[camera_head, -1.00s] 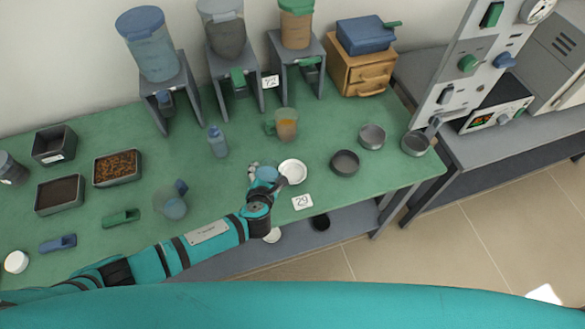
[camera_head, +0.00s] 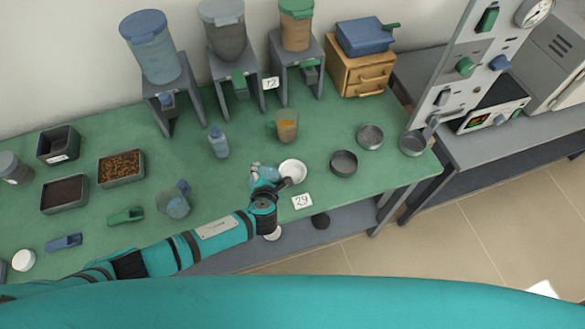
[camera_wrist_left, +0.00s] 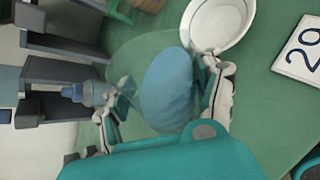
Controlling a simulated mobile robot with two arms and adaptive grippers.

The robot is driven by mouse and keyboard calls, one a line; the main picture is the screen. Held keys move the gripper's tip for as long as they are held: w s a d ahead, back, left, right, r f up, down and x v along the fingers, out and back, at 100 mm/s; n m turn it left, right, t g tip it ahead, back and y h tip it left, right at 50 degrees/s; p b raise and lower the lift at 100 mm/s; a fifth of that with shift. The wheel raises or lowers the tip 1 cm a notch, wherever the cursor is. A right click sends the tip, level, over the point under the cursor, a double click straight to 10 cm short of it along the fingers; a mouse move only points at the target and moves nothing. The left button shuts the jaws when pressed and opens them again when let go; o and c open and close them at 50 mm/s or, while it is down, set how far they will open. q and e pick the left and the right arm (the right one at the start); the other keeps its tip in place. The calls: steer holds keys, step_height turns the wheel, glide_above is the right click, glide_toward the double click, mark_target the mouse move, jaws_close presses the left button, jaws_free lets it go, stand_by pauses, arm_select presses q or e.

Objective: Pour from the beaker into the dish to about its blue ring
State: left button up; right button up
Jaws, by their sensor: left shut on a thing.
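My left gripper (camera_head: 262,178) is shut on the beaker (camera_head: 268,172), which looks small and bluish, just left of the white dish (camera_head: 292,171). In the left wrist view the beaker (camera_wrist_left: 168,90) shows as a blue rounded shape between the two fingers (camera_wrist_left: 165,108). The dish (camera_wrist_left: 217,22) shows there beyond the fingers, with a thin blue ring inside it. The dish looks empty. I see no stream between beaker and dish, and the beaker's exact tilt cannot be told. My right gripper is not in view.
A card marked 29 (camera_head: 302,201) lies by the dish near the table's front edge. A dark round pan (camera_head: 343,162) stands to its right, a jug with amber contents (camera_head: 287,127) behind. A blue bottle (camera_head: 218,142) and a blue-handled jug (camera_head: 173,203) stand left.

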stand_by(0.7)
arm_select(q)
steer(key=shift+p, duration=0.45)
steer(key=shift+m+y, duration=0.3)
steer(key=shift+d+p, duration=0.1)
steer(key=shift+p, duration=0.2)
steer(key=shift+f+g, duration=0.1)
steer(key=shift+g, duration=0.2)
stand_by(0.6)
steer(key=shift+w+f+m+y, duration=0.1)
steer(key=shift+m+y, duration=0.3)
stand_by(1.8)
